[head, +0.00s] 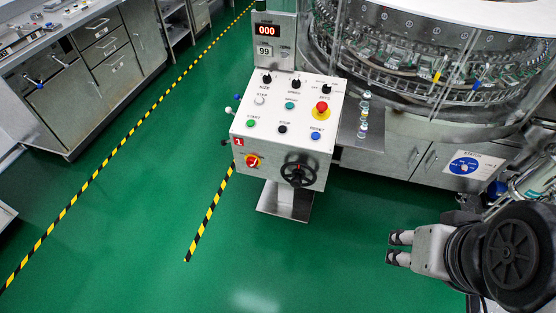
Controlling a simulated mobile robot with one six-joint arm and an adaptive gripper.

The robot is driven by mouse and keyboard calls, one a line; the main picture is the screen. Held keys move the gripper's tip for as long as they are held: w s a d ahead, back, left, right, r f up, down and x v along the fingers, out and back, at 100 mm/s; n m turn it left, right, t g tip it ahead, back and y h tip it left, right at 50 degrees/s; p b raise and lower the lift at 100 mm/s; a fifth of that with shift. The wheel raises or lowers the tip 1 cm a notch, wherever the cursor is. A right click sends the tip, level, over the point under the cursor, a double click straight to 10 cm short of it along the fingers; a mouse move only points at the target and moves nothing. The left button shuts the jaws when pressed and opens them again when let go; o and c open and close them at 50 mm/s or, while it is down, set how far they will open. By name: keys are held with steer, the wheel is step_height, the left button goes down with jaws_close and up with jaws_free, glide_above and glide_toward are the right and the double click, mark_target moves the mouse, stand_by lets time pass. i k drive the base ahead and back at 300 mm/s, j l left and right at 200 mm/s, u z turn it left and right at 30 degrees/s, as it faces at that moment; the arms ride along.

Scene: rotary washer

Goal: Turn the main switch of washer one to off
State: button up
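The control box (276,142) of washer one stands on a pedestal in the middle of the head view, with a red "1" label (238,142) at its front left corner. My gripper (395,247) is at the lower right, well apart from the box. Its two fingers point left with a gap between them, and it is empty.
A black handwheel (299,170) sticks out right of the switch. Buttons and a red emergency stop (322,107) cover the box top. The round washer machine (440,65) stands behind at the right. Green floor (330,235) is clear between my gripper and the box.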

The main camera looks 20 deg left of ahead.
mark_target(251, 162)
steer(key=i+j, duration=0.4)
steer(key=i+j+u, duration=0.15)
steer(key=i+j, duration=0.25)
steer(key=i, duration=0.2)
